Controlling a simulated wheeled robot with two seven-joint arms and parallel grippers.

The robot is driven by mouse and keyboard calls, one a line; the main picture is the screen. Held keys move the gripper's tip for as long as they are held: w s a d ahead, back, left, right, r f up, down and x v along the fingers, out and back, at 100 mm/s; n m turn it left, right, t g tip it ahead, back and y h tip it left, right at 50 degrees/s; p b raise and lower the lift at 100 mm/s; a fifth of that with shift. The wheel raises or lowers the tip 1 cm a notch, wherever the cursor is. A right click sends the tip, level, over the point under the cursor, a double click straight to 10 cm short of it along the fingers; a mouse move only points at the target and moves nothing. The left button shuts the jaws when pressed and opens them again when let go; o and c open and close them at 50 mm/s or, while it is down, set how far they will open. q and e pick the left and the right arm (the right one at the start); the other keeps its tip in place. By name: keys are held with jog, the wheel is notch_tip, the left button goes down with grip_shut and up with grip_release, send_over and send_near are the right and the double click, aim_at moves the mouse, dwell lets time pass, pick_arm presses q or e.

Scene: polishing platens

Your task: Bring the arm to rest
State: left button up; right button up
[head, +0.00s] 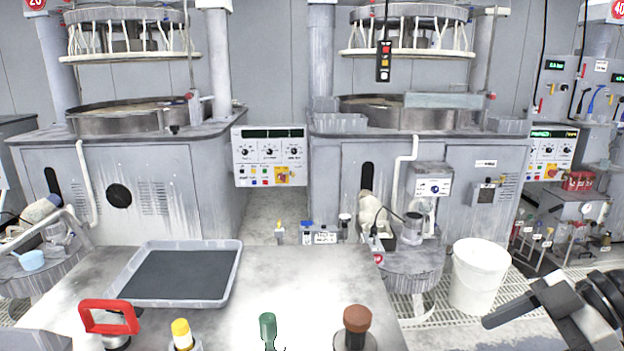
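My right arm enters at the lower right of the head view. Its gripper (522,308) is a dark and light grey shape in front of the floor, to the right of the table. I see it side-on and cannot tell whether its fingers are apart. Nothing is visibly held in it. My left gripper is not in view. A grey table (290,290) lies in front of me, with a light grey tray (232,272) lined in dark grey on its left part.
Near the front edge stand a red-handled tool (108,318), a yellow-capped item (181,332), a green-handled item (268,328) and a brown-knobbed item (357,318). A white bucket (480,278) stands on the floor to the right. Two polishing machines (130,185) fill the back.

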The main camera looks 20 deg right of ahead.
jog(key=w+a+r+m+t+y, duration=0.25)
jog(key=w+a+r+t, duration=0.55)
jog(key=t, duration=0.6)
jog(key=s+d+f+m+g+h, duration=0.1)
jog(key=d+f+m+g+h, duration=0.15)
jog(key=f+m+h, duration=0.45)
jog(key=d+f+m+g+h, duration=0.2)
jog(key=d+f+m+h, duration=0.3)
jog(key=f+h, duration=0.4)
jog(key=s+a+f+n+g+y, duration=0.45)
jog(key=s+a+f+g, duration=0.55)
jog(key=s+a+f, duration=0.3)
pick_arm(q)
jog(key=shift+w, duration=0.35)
pick_arm(e)
jog(key=w+a+f+t+y, duration=0.3)
jog(key=w+a+f+t, duration=0.2)
jog(key=a+f+t, duration=0.1)
jog(key=shift+a, duration=0.5)
